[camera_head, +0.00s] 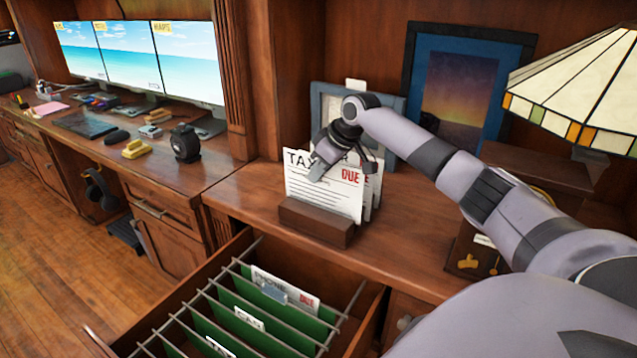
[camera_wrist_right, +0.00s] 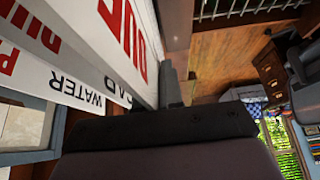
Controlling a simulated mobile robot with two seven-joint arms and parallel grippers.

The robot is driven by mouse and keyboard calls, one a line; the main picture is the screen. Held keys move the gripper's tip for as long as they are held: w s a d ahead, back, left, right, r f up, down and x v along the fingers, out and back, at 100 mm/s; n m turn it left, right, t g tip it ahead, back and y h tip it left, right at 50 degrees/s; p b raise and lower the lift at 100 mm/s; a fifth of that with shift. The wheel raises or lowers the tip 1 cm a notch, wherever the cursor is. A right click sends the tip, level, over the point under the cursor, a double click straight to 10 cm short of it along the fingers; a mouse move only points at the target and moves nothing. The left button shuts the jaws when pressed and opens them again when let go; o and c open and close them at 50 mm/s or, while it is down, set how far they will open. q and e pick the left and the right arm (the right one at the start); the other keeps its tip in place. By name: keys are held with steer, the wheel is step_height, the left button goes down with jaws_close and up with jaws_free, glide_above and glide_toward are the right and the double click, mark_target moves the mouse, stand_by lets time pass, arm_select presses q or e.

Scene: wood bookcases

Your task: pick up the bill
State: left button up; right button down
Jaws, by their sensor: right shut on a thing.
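Several white bills stand upright in a wooden holder (camera_head: 316,222) on the desk. The front bill (camera_head: 320,195) reads "TAX" and a red "DUE", with part of its heading covered by my gripper. My right gripper (camera_head: 325,162) is at the top of the bills, shut on a bill, with a finger in front of the front one. I cannot tell whether it also grips those behind. In the right wrist view, bills (camera_wrist_right: 85,55) with red print and the words "WATER" and "CAR" fill the upper left. My left gripper is not in view.
An open drawer (camera_head: 362,300) below holds green hanging files (camera_head: 255,318) and a bill reading "PHONE" (camera_head: 285,290). Picture frames (camera_head: 465,85) stand behind the holder. A stained-glass lamp (camera_head: 575,85) is at right. Monitors (camera_head: 125,55) stand at left.

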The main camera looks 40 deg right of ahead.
step_height(320, 180, up, 17)
steer(key=p, duration=0.1)
steer(key=shift+p, duration=0.3)
stand_by(0.6)
